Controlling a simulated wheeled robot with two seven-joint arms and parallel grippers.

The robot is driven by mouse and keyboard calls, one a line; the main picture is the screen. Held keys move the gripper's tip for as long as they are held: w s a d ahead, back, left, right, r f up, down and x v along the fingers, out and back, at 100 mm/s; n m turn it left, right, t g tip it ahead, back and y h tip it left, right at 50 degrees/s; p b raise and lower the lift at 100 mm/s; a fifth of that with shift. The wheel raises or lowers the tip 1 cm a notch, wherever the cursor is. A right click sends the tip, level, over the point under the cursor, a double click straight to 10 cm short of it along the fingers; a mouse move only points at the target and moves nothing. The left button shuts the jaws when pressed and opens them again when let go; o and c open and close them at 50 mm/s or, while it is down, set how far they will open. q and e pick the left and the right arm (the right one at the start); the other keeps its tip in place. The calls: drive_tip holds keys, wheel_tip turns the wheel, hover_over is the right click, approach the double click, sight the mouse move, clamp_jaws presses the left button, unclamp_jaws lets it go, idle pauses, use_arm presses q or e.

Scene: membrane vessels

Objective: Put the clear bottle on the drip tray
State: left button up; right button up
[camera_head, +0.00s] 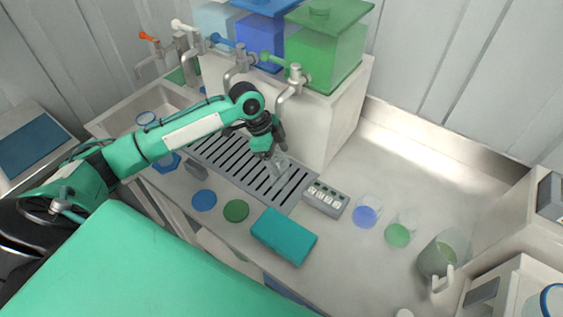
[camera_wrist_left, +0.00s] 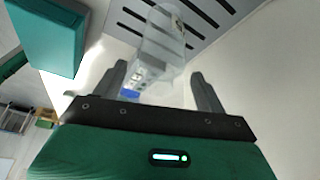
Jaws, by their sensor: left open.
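The clear bottle (camera_head: 281,163) stands over the slats of the grey drip tray (camera_head: 228,160), near its right part; whether its base touches the tray is hard to tell. My left gripper (camera_head: 272,146) is at the bottle, with its arm coming in from the left. In the left wrist view the fingers (camera_wrist_left: 158,84) are spread apart, and the clear bottle (camera_wrist_left: 165,38) shows beyond and between the fingertips, with a visible gap on the right side. The drip tray's slats (camera_wrist_left: 205,18) show behind it. My right gripper is not in view.
Taps and blue and green tanks (camera_head: 325,55) stand behind the tray. A grey button box (camera_head: 326,199) is right of it. A teal block (camera_head: 284,236) lies in front, beside blue and green discs (camera_head: 236,211). Cups (camera_head: 366,212) and a jug (camera_head: 440,258) stand farther right.

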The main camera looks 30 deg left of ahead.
use_arm(q)
drive_tip(key=b+v, duration=0.1)
drive_tip(key=v, duration=0.8)
drive_tip(key=shift+r, duration=0.15)
drive_tip(key=shift+a, duration=0.15)
drive_tip(key=shift+s, duration=0.15)
